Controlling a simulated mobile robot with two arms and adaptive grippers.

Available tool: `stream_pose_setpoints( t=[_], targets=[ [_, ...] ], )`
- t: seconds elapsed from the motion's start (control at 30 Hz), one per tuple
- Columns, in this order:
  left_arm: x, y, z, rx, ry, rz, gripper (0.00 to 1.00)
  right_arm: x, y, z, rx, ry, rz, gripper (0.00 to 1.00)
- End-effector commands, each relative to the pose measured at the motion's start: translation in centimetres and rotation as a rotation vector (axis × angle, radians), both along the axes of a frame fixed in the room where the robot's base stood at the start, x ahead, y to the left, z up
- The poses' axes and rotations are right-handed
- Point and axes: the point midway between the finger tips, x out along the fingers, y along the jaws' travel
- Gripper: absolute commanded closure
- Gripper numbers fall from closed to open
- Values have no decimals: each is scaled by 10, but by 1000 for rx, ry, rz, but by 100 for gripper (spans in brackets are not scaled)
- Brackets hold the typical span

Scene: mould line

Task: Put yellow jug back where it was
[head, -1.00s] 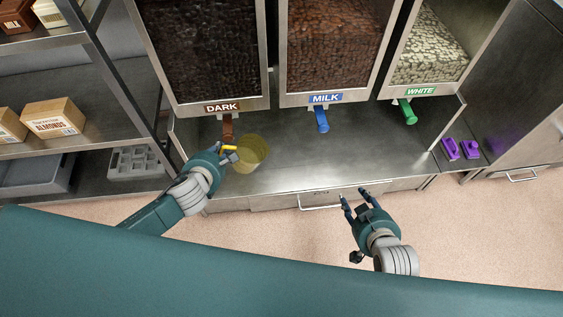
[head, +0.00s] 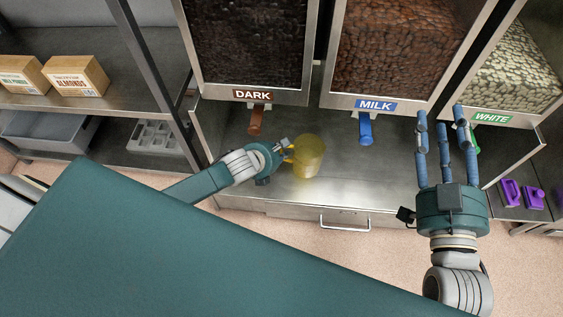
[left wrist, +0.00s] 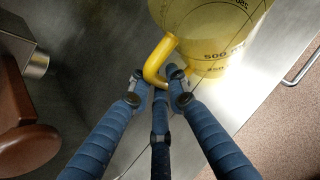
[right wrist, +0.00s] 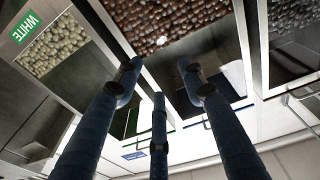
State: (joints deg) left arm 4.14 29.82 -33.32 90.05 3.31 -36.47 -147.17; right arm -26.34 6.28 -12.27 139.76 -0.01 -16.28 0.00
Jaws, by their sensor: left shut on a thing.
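The yellow jug (head: 309,156) is translucent with printed volume marks, and shows at the counter below the DARK and MILK dispensers. My left gripper (head: 286,150) is shut on its handle. In the left wrist view the fingers (left wrist: 160,82) close around the yellow handle, with the jug body (left wrist: 205,30) beyond. I cannot tell whether the jug touches the counter. My right gripper (head: 443,115) is raised in front of the WHITE dispenser, fingers spread and empty. In the right wrist view its fingers (right wrist: 160,75) are apart with nothing between them.
The steel counter (head: 360,188) is clear around the jug. A brown spout (head: 255,120), a blue spout (head: 366,130) and a mostly hidden green one hang above it. Purple items (head: 534,198) lie at right. A shelf with boxes (head: 75,76) and a grey bin (head: 45,132) stands left.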

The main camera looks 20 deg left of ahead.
Motion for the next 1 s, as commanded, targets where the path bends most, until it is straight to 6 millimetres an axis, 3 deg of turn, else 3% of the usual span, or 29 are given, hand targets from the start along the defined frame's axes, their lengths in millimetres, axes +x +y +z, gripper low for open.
stream_pose_setpoints(
  t=[0.2,0.47,0.73,1.0],
  targets=[
    [0,0,-16,-1,-2,1,100,-7,3,39,47,-174,10,60],
    [0,0,-26,0,0,0,100,-15,4,62,77,-284,17,60],
    [0,0,-48,0,-1,0,100,-47,2,113,150,-544,31,60],
    [0,0,-52,0,-2,-1,100,-61,0,130,176,-629,35,60]
  ],
)
